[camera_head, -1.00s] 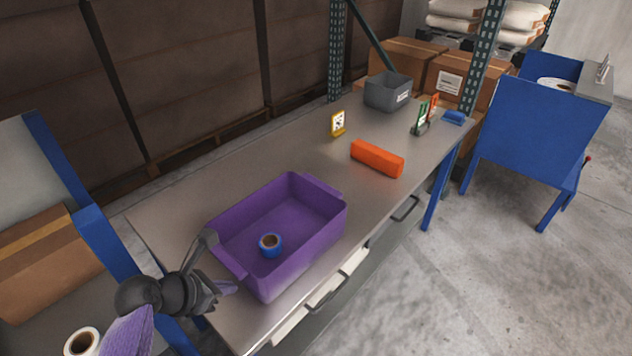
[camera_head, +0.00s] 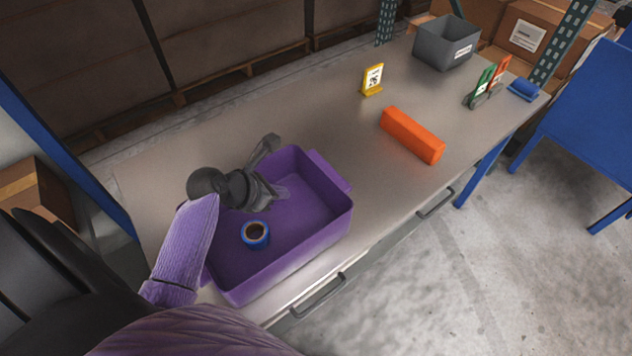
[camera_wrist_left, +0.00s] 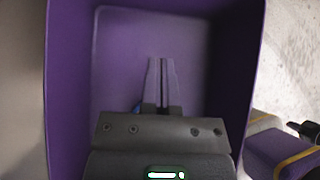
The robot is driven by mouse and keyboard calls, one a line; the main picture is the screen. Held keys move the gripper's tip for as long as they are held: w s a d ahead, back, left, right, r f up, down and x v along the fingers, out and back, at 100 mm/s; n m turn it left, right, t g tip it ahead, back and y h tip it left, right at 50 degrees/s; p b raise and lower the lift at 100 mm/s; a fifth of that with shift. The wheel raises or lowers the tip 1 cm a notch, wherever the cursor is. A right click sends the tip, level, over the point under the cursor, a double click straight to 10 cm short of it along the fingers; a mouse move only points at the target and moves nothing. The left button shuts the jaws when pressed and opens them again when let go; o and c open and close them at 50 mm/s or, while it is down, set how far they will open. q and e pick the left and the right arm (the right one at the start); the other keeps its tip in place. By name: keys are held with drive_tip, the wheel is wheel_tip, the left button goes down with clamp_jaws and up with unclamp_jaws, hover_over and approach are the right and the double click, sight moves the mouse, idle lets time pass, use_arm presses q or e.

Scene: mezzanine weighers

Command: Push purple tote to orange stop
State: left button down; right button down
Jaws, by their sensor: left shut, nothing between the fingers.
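The purple tote (camera_head: 318,222) stands upright on the metal bench, open at the top, and also fills much of the left wrist view (camera_wrist_left: 215,70). A roll of blue tape (camera_head: 256,236) lies inside it. The orange stop (camera_head: 412,136) is a long block on the bench, to the right of and beyond the tote, with a bare gap between. My left gripper (camera_head: 283,192) is over the tote's inside, shut and empty. Its closed fingers (camera_wrist_left: 161,62) point along the tote floor in the wrist view; I cannot tell if they touch it. My right gripper does not show.
The metal bench (camera_head: 330,125) is bare between tote and stop. Beyond are a yellow sign holder (camera_head: 372,79), a grey bin (camera_head: 446,42), a green and orange card stand (camera_head: 485,84) and a blue item (camera_head: 523,90). A drawer handle (camera_head: 318,296) juts from the front.

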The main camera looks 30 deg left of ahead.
sight(322, 185)
use_arm(q)
drive_tip(key=b+x, duration=0.3)
drive_tip(key=x, duration=0.3)
drive_tip(key=shift+f, duration=0.35)
drive_tip(key=w, duration=0.1)
drive_tip(key=w+d+b, duration=0.1)
drive_tip(key=w, duration=0.1)
drive_tip(key=shift+w+d+r, duration=0.2)
drive_tip(key=shift+w, duration=0.1)
drive_tip(key=shift+r, duration=0.1)
